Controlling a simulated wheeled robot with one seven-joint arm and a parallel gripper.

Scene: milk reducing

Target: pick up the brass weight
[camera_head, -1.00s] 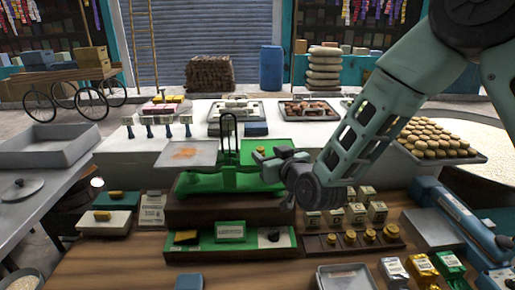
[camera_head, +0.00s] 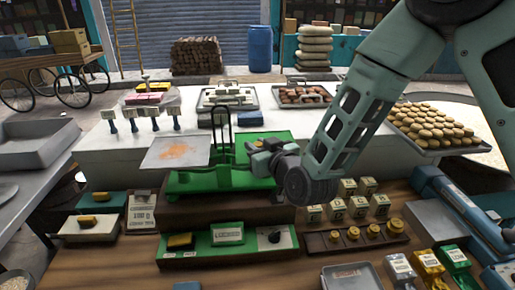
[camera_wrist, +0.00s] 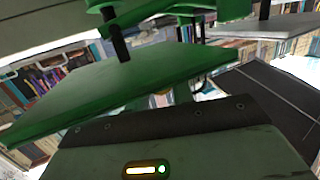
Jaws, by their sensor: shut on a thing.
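My gripper (camera_head: 256,150) is at the balance scale (camera_head: 212,181), beside its green right pan (camera_head: 281,138). It is shut on a small yellowish thing, apparently the brass weight (camera_head: 258,144), mostly hidden by the fingers. I cannot tell whether the weight touches the pan. Several more brass weights (camera_head: 353,233) stand in a dark wooden block (camera_head: 317,244) to the right.
The scale's left pan (camera_head: 176,153) holds reddish powder. Several small labelled boxes (camera_head: 358,207) stand right of the scale. A green tray (camera_head: 200,249) lies in front. A blue device (camera_head: 455,205) and a grey tray (camera_head: 350,278) sit on the right and front. Bare wood (camera_head: 265,272) lies between.

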